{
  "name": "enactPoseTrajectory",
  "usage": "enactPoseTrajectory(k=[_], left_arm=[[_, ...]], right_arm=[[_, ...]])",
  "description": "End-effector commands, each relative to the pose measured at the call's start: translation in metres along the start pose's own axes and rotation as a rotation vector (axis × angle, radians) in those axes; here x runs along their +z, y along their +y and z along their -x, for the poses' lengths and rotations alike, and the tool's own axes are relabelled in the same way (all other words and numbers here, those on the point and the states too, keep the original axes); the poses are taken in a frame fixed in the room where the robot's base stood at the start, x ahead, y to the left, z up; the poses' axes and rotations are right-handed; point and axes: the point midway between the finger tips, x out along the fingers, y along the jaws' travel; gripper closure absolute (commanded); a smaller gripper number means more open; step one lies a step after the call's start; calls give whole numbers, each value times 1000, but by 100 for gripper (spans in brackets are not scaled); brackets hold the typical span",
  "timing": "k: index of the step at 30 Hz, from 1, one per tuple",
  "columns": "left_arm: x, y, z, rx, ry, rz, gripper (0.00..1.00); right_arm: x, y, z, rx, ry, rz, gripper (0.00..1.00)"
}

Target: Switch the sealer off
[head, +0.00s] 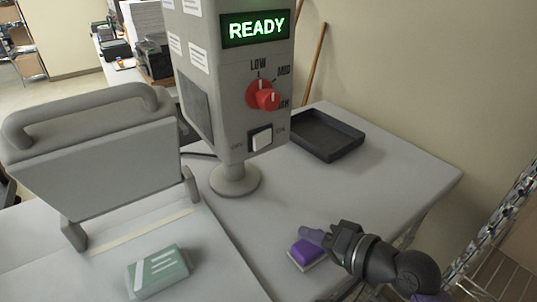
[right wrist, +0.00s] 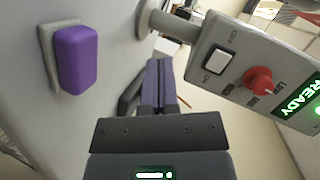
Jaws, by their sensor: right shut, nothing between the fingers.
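The sealer's grey control box (head: 232,110) stands on a short post. Its green display (head: 255,28) reads READY. A white rocker switch (head: 262,139) sits low on its face between small labels; I cannot tell which side is pressed. A red knob (head: 264,95) marked LOW and MID is above it. The right wrist view also shows the switch (right wrist: 217,60) and the knob (right wrist: 258,79). My right gripper (head: 312,236) is shut and empty, low over the table's right part, below and right of the switch and apart from it. My left gripper is not in view.
A purple block with a pale base (head: 306,254) lies beside my right gripper. A dark tray (head: 325,135) is behind the box at right. A grey press with a handle (head: 95,160) and a green packet (head: 157,271) are at left. Table between post and gripper is clear.

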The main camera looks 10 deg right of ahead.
Motion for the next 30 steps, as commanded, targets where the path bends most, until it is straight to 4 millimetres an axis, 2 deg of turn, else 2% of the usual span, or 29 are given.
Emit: enactPoseTrajectory(k=[1,4,6,9,20,23,30], left_arm=[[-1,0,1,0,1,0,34],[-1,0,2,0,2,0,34],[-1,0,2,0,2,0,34],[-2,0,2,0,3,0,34],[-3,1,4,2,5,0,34],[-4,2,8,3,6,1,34],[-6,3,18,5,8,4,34]], right_arm=[[-17,-14,3,-64,29,-65,100],[-48,-41,11,-201,75,-216,100],[-63,-55,17,-272,92,-298,100],[-74,-64,22,-325,104,-356,100],[-76,-66,19,-331,104,-367,100],[-79,-71,8,-333,104,-368,100],[-87,-87,-41,-333,103,-367,100]])
